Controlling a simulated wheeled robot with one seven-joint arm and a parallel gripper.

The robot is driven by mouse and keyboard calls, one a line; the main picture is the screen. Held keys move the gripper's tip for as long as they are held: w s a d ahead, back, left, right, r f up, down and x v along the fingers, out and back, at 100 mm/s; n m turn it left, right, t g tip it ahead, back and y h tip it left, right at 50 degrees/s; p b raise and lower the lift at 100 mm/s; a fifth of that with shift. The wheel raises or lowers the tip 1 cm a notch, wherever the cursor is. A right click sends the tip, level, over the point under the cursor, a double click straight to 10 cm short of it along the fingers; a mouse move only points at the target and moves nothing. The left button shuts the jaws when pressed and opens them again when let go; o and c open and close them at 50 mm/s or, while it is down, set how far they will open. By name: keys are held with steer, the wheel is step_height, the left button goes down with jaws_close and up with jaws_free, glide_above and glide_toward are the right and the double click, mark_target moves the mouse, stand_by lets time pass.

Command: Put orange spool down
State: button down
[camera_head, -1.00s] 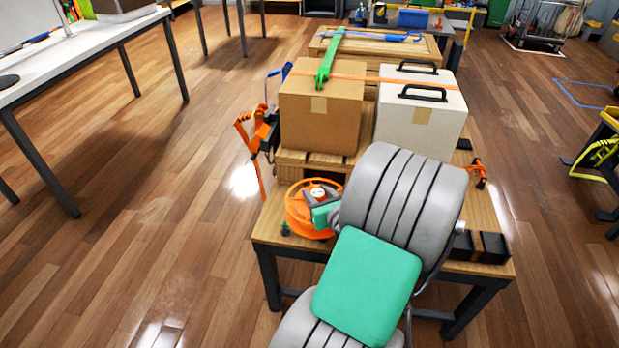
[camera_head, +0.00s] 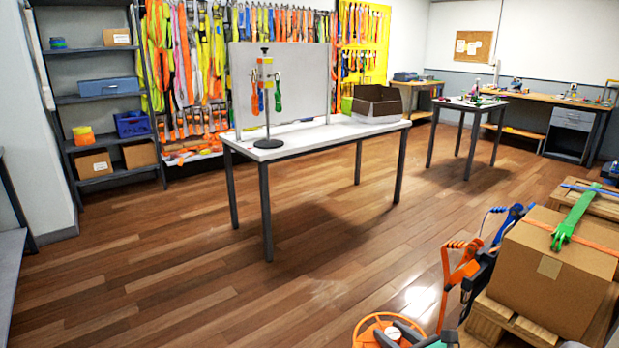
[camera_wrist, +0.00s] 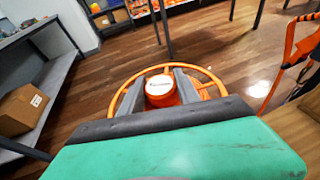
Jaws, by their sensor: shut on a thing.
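The orange spool is a round orange rim around a hub with a white cap (camera_wrist: 160,86). Its rim shows at the bottom edge of the head view (camera_head: 366,328), partly cut off. My gripper (camera_wrist: 164,80) is shut on the spool, with one grey finger on each side of the hub. In the head view, my gripper (camera_head: 405,333) shows only its grey fingers and a bit of green. The wrist view has floor behind the spool. I cannot tell whether anything touches it from below.
A cardboard box (camera_head: 553,270) with a green strap stands on wood at the right. Orange and black ratchet gear (camera_head: 462,272) is close beside the spool. A white table (camera_head: 320,138) holds a hook stand and an open box (camera_head: 378,102). Shelves (camera_head: 105,90) stand left. The middle floor is clear.

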mark_target(372, 341)
steer(key=shift+n+g+y, duration=0.3)
steer(key=shift+n+y, duration=0.3)
steer(key=a, duration=0.2)
steer(key=a+r+p, duration=0.1)
steer(key=a, duration=0.1)
steer(key=shift+w+a+r, duration=0.15)
step_height(372, 341, up, 18)
steer(key=w+m+t+h+p, duration=0.1)
steer(key=w+m+h+p, duration=0.1)
steer(key=p, duration=1.1)
steer(key=shift+h+p, duration=0.35)
steer(key=shift+h, duration=0.05)
